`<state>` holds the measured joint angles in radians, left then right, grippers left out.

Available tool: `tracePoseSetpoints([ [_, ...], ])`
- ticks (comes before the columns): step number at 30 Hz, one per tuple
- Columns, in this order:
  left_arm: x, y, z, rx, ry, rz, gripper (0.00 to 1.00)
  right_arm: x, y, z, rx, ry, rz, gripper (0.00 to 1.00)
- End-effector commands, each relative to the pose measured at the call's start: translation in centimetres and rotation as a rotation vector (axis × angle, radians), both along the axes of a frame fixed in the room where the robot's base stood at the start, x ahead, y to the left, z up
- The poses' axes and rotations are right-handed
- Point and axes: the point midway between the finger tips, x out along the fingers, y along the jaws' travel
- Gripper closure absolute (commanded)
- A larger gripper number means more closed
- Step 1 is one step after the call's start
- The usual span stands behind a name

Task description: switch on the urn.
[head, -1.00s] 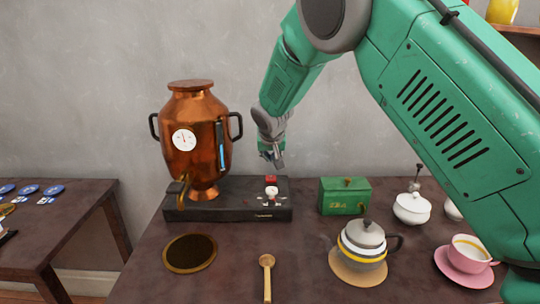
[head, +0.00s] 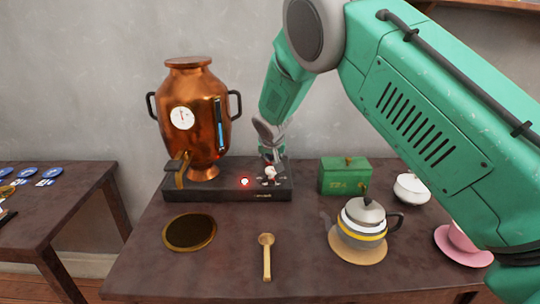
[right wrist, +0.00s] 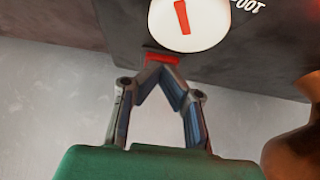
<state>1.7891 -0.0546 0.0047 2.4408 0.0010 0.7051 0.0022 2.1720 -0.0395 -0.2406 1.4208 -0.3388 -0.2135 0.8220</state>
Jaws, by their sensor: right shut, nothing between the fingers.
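The copper urn (head: 192,120) with a dial, a sight tube and a tap stands on a black base (head: 215,190). A red lamp (head: 244,181) glows on the base. A white knob (head: 270,173) sits to the right of it; in the right wrist view the white knob (right wrist: 188,20) has a red mark. My right gripper (head: 267,160) is shut and empty, low over the base behind the knob. In the right wrist view, its closed fingertips (right wrist: 158,66) are at the red switch (right wrist: 163,58), seemingly touching it. The head view hides the switch behind the gripper. My left gripper is not in view.
A green box (head: 345,178), a white lidded pot (head: 411,189) and a teapot (head: 361,222) stand to the right. A pink cup and saucer (head: 462,246) are partly behind my arm. A wooden spoon (head: 266,258) and a dark round plate (head: 189,232) lie in front.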

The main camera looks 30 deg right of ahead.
Motion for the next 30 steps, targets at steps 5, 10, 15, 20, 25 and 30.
tracePoseSetpoints([
  [5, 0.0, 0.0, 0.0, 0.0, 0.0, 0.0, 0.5, 0.0, 0.0, -0.1, 0.001, 0.002, 0.001, 1.0],
  [10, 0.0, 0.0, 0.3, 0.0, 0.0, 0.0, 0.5, 0.0, 0.1, 0.2, 0.0, 0.002, 0.002, 1.0],
  [15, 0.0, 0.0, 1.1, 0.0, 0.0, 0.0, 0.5, 0.0, 0.1, 1.1, 0.0, 0.001, 0.002, 1.0],
  [20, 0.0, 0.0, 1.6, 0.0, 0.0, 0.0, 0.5, 0.0, 0.1, 1.6, -0.002, 0.002, 0.002, 1.0],
  [25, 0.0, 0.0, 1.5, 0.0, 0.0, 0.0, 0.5, 0.0, 0.1, 1.5, -0.001, 0.003, 0.002, 1.0],
  [30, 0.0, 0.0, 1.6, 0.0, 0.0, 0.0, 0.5, 0.0, 0.0, 1.7, 0.0, 0.002, 0.002, 1.0],
])
